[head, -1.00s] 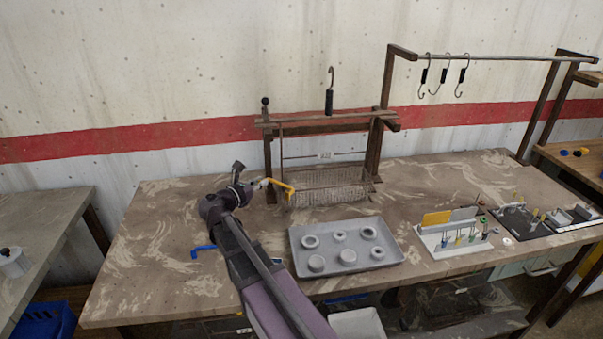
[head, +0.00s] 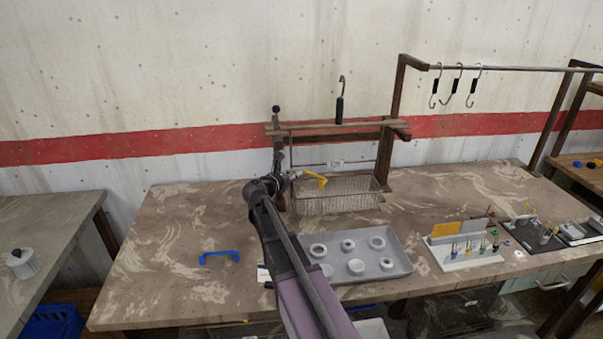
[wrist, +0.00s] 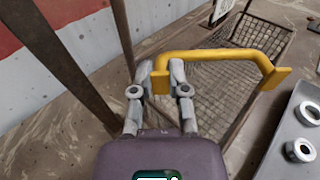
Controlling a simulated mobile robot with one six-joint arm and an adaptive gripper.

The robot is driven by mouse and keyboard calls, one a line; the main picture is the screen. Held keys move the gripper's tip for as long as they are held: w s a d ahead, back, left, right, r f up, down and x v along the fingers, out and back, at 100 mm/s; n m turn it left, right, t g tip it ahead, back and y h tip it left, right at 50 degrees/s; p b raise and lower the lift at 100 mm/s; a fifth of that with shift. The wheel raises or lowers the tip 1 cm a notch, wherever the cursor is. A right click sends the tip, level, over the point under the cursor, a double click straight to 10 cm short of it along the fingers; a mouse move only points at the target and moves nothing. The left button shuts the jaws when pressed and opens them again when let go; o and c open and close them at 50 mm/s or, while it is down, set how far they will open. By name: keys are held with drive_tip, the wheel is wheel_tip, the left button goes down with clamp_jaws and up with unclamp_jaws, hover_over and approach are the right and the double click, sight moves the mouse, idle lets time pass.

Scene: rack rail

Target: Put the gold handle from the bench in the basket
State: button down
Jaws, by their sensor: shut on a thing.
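The gold handle (head: 314,177) is in my gripper (head: 293,175), above the left part of the wire basket (head: 352,203). In the wrist view my gripper (wrist: 160,78) is shut on one end of the gold handle (wrist: 215,54), and the handle's bar reaches out to the right across the basket (wrist: 215,85). The basket hangs below a wooden frame at the back of the bench (head: 160,260). I cannot tell exactly how high the handle is over the basket.
A blue handle (head: 220,257) lies on the bench to the left. A grey tray (head: 400,262) with several round parts stands in front of the basket. A wooden post (head: 386,155) and a hook (head: 340,100) are near the basket. A tool holder (head: 470,258) stands to the right.

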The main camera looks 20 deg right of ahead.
drive_tip(key=shift+w+d, duration=0.35)
drive_tip(key=shift+d, duration=0.15)
drive_tip(key=x, duration=0.2)
drive_tip(key=shift+w+d+f+b, duration=0.1)
drive_tip(key=shift+d+f+b, duration=0.25)
drive_tip(key=shift+b, duration=0.05)
drive_tip(key=shift+a+f+b, duration=0.1)
drive_tip(key=shift+f+b, duration=0.25)
drive_tip(key=shift+b, duration=0.05)
drive_tip(key=shift+f+b, duration=0.35)
drive_tip(key=shift+f, duration=0.25)
